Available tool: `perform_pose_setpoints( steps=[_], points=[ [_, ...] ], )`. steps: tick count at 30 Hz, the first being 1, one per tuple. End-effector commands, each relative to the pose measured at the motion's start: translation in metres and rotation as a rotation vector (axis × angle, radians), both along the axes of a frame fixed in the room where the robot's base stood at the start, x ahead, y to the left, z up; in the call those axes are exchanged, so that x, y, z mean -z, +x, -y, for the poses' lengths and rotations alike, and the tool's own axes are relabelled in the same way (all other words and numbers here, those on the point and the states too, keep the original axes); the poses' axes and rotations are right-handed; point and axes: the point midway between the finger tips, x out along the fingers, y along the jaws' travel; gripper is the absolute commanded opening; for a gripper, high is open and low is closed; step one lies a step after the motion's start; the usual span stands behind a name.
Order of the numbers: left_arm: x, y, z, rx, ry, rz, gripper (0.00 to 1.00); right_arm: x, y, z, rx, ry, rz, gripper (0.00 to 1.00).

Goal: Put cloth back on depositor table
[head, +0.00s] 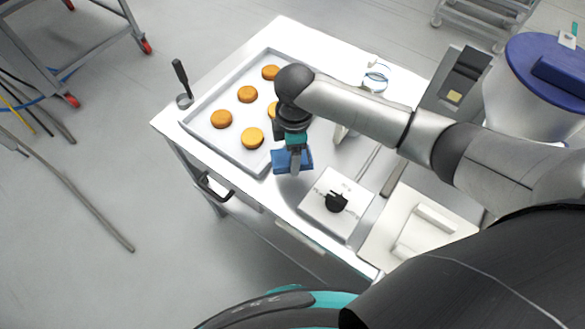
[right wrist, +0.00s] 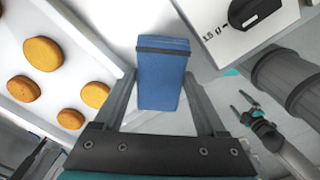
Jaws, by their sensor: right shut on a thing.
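The cloth (head: 292,160) is a folded blue block with a dark band across it, clearer in the right wrist view (right wrist: 162,78). My right gripper (head: 294,153) is shut on it and holds it over the front edge of the white depositor table (head: 318,45), between the baking tray and the scale. In the right wrist view the cloth sits between the fingertips of this gripper (right wrist: 162,98). My left gripper is outside the head view. A small two-pronged part at the right of the right wrist view may be it, too small to judge.
A baking tray (head: 200,128) with several orange-brown rounds lies on the left of the table. A black-handled tool (head: 181,80) stands at its corner. A clear round container (head: 375,78) stands behind my arm.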

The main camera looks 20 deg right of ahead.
Motion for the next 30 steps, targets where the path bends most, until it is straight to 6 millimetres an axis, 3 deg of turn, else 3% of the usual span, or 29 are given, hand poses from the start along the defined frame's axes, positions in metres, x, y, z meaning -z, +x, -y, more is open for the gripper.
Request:
perform_pose_setpoints(
  steps=[15, 28, 29, 30],
  points=[
    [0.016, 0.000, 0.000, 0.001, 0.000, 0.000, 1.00, 0.062, 0.000, 0.000, 0.000, -0.001, 0.001, 0.00],
    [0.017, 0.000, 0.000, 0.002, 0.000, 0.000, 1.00, 0.067, 0.000, 0.000, 0.000, -0.001, 0.000, 0.00],
    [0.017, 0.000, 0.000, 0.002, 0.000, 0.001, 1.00, 0.066, 0.000, 0.000, 0.000, -0.001, 0.000, 0.77],
    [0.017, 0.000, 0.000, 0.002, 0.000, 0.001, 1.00, 0.066, 0.000, 0.000, 0.000, -0.001, 0.000, 0.81]
  ],
)
